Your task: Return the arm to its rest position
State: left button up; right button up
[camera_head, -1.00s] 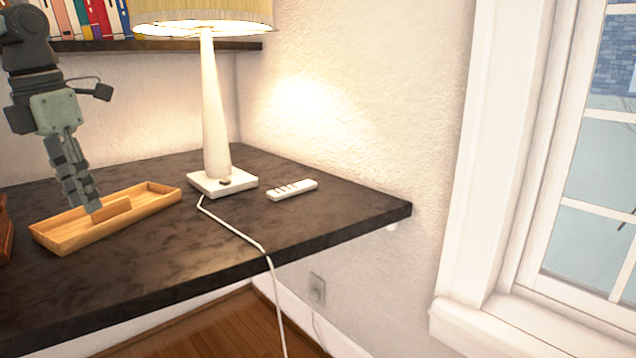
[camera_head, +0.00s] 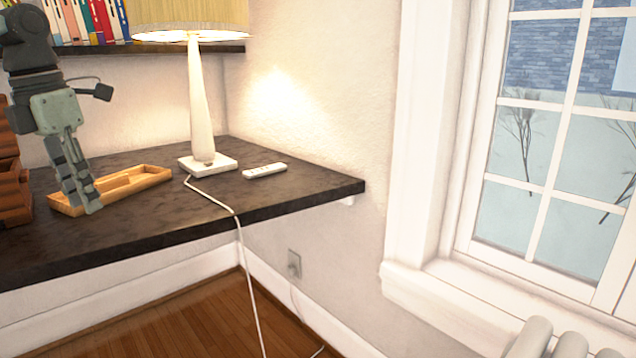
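My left gripper (camera_head: 86,208) hangs at the left of the head view, fingers pointing down. It is seen nearly side-on with its fingers close together, so I cannot tell whether it is open or shut. Nothing shows held in it. Its tips overlap the left part of a wooden tray (camera_head: 150,182) on the dark desk; I cannot tell the gap between them. The tray seems to have a wooden piece inside. My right gripper is not in view.
A lit lamp (camera_head: 201,110) and a white remote (camera_head: 265,170) are on the dark desk (camera_head: 290,192). A brown wooden object (camera_head: 12,190) stands at the left edge. A shelf with books (camera_head: 85,22) is above. White radiator ribs (camera_head: 530,340) show lower right. Wooden floor shows below.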

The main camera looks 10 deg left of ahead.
pick_arm(q)
jog(key=w+d+f+n+t+h, duration=0.55)
jog(key=w+f+t+h, duration=0.25)
jog(key=f, duration=0.4)
jog(key=s+a+f+n+t+y+p, duration=0.1)
jog(key=a+f+n+t+y, duration=0.1)
jog(key=f+n+y, duration=0.35)
jog(key=s+a+f+n+t+y, duration=0.1)
jog(key=s+a+f+n+y, duration=0.1)
jog(key=f+n, duration=0.6)
jog(key=s+a+f+n+t+y+p, duration=0.1)
jog(key=a+f+n+t+y, duration=0.15)
jog(key=f+n, duration=0.45)
jog(key=s+d+f+n+g+y, duration=0.2)
jog(key=s+d+f+n+g, duration=0.15)
jog(key=s+f+n, duration=0.45)
jog(key=s+d+f+n+g+h, duration=0.2)
jog(key=s+d+f+g, duration=0.5)
jog(key=s+d+f, duration=0.4)
jog(key=s+d+n, duration=0.1)
jog(key=s+d, duration=0.1)
jog(key=d, duration=0.1)
jog(key=shift+f+g, duration=0.4)
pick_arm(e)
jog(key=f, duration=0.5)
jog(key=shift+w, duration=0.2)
pick_arm(q)
jog(key=shift+s, duration=0.1)
